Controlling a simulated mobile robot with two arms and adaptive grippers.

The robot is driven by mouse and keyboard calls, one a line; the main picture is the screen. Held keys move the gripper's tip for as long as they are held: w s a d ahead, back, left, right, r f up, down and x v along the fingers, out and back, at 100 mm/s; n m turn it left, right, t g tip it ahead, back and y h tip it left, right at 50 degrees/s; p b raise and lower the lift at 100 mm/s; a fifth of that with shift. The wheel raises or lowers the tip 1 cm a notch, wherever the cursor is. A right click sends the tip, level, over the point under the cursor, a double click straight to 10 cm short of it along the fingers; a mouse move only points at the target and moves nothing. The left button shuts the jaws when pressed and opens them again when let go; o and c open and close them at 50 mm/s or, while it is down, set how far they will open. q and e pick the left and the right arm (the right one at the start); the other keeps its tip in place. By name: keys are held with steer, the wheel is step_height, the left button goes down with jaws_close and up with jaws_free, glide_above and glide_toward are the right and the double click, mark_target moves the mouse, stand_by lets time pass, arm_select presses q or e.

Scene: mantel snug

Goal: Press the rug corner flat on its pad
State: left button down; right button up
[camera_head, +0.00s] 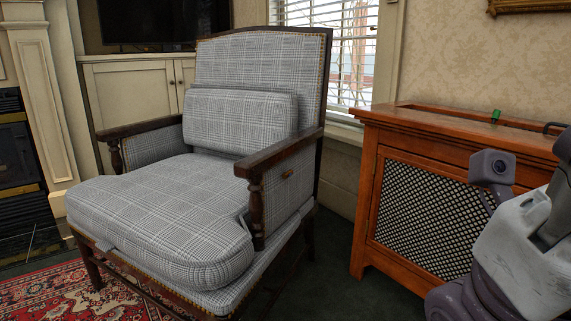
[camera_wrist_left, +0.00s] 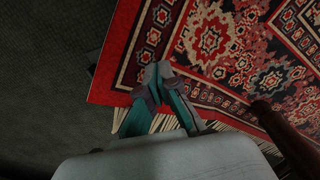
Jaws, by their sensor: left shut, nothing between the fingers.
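The patterned red rug (camera_wrist_left: 215,45) fills the upper right of the left wrist view. Its corner (camera_wrist_left: 98,97) is at the left, with a pale fringe along the lower edge. My left gripper (camera_wrist_left: 157,75) is shut and empty, with its teal fingers together over the rug border near that corner. I cannot tell whether the fingertips touch the rug or whether the corner is raised. The rug also shows at the lower left of the head view (camera_head: 40,295). My right gripper is not in view.
A checked armchair (camera_head: 160,215) stands in the middle of the head view. A dark wooden leg (camera_wrist_left: 290,135) crosses the right of the wrist view. A wooden cabinet (camera_head: 365,215) stands at the right, behind my right arm. Dark floor (camera_wrist_left: 45,60) left of the rug is clear.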

arm_select(q)
steer(key=shift+f+b, duration=0.7)
steer(key=shift+f, duration=1.9)
steer(key=shift+f+b, duration=0.3)
steer(key=shift+f, duration=0.25)
steer(key=shift+r, duration=0.1)
